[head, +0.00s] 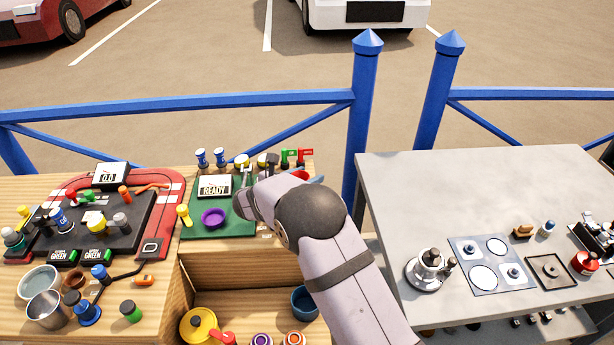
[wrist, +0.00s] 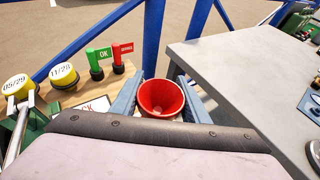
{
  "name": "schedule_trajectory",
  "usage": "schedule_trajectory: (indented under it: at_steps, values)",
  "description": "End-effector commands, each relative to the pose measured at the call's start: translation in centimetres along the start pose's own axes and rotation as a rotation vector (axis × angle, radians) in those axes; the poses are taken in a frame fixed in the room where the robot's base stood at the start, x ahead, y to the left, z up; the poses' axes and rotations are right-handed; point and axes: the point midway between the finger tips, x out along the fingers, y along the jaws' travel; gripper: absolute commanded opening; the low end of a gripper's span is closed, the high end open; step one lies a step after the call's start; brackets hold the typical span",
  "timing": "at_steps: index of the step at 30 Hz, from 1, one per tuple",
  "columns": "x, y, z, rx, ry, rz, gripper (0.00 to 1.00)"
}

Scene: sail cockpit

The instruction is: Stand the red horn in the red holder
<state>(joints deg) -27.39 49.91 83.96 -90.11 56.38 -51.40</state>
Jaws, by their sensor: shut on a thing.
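My gripper (wrist: 158,88) is shut on a red, round-mouthed thing, which I take to be the red horn (wrist: 161,97). Its open mouth faces the wrist camera, between the two blue-grey fingers. In the head view a small red part of the horn (head: 300,175) shows past my arm, near the back right of the wooden bench; my wrist hides the rest. I cannot make out the red holder for certain in either view.
Green and red flags (wrist: 122,50) stand beside the gripper. A grey table (head: 440,190) is on the right, beyond a gap. Blue railing (head: 230,99) runs behind.

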Motion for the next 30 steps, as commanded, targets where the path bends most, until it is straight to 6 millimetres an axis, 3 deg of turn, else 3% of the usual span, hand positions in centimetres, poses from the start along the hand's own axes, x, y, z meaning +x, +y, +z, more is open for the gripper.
schedule_trajectory:
  at_steps: [5, 6, 7, 19, 30]
  values:
    - [0.1, 0.0, -0.3, 0.000, -0.001, 0.000, 0.16]
    - [0.1, 0.0, -0.3, 0.001, -0.001, 0.000, 0.44]
    - [0.1, 0.0, -0.3, 0.001, -0.001, 0.000, 0.49]
    - [-0.2, 0.0, -0.3, 0.000, 0.000, 0.001, 0.49]
    - [-2.7, 0.0, -0.2, 0.001, 0.000, 0.001, 0.49]
